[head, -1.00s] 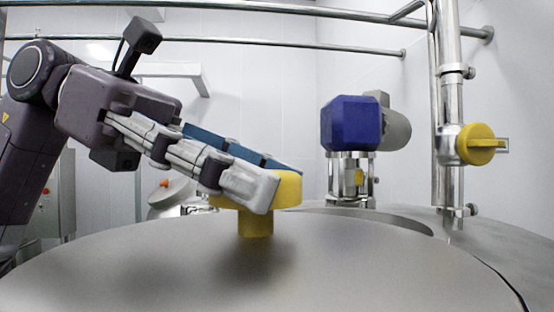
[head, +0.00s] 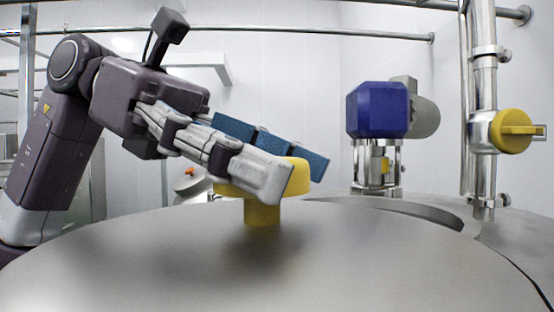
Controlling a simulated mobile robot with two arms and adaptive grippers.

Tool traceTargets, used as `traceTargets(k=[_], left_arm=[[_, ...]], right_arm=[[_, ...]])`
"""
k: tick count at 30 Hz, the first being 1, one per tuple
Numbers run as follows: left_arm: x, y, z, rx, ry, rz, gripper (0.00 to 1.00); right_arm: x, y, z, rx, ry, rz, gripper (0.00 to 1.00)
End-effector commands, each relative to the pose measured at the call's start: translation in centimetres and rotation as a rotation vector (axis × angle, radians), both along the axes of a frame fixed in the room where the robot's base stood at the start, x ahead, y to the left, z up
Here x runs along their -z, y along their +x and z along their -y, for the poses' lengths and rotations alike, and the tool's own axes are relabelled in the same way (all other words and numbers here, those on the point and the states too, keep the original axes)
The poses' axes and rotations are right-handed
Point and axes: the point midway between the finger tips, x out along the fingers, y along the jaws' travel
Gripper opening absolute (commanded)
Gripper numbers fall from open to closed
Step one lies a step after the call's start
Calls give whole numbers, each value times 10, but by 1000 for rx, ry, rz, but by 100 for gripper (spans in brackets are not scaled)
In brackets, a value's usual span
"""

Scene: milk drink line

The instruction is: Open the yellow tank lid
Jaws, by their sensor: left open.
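A yellow knob (head: 262,212) with a wide head on a short stem stands on the large steel tank lid (head: 330,265). The lid lies flat in front of me; whether it is raised at all, I cannot tell. My left gripper (head: 297,188) comes in from the left at the knob's head. Its grey finger passes in front of the head and its blue-padded finger lies behind and above it. The fingers are apart, with the head partly hidden between them. Whether they touch it, I cannot tell. My right gripper is not in view.
A blue motor (head: 377,110) on a steel mount stands behind the lid to the right. A vertical steel pipe (head: 484,90) with a yellow valve handle (head: 514,131) rises at the far right. A curved opening or rim (head: 420,212) lies right of the lid.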

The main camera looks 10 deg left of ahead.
Motion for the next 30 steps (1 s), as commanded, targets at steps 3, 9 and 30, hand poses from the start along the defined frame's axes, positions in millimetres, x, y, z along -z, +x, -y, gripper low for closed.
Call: traceTargets(k=[3,9,30], left_arm=[[-3,1,-5,-2,-2,-1,66],[-15,7,-33,-3,-3,0,66],[-46,22,-107,1,2,-1,66]], right_arm=[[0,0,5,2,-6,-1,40],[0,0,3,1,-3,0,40],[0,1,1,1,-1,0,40]])
